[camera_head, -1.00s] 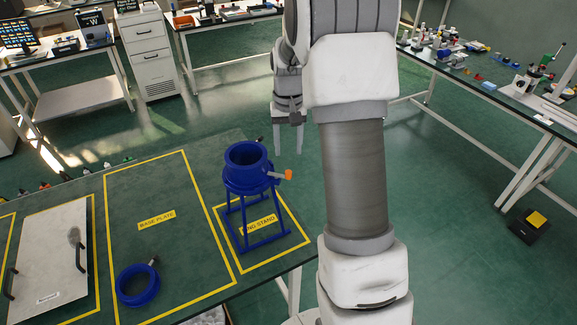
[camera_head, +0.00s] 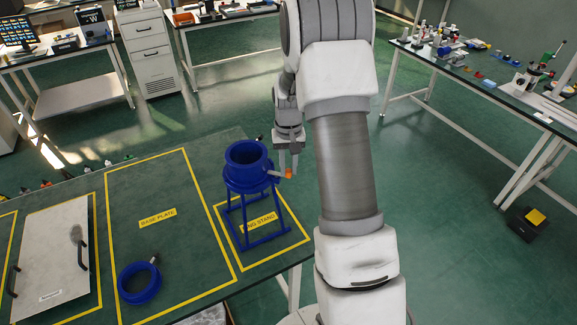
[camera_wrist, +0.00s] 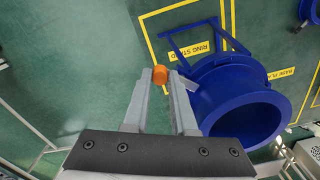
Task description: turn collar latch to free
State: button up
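The blue collar (camera_head: 247,153) sits on top of the blue ring stand (camera_head: 262,226) and shows large in the wrist view (camera_wrist: 240,98). Its latch is a grey lever pointing right, ending in an orange knob (camera_head: 288,173). In the wrist view the orange knob (camera_wrist: 159,74) shows between my fingertips, and the right finger hides part of the lever. My gripper (camera_head: 288,164) points down just above the knob with its two fingers apart. I cannot tell whether a finger touches the knob.
A loose blue ring (camera_head: 138,284) with a grey handle lies on the base plate area (camera_head: 150,185). A grey plate (camera_head: 50,250) with black handles lies at the left. A bench (camera_head: 470,75) with small items stands at the right.

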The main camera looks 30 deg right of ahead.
grip_shut()
jog(key=shift+a+m, duration=0.85)
jog(key=shift+m, duration=2.1)
jog(key=shift+a+m, duration=0.85)
jog(key=shift+m, duration=2.15)
jog(key=shift+a+m, duration=0.85)
jog(key=shift+m, duration=2.1)
jog(key=o, duration=0.5)
grip_release()
jog(key=shift+o, duration=0.2)
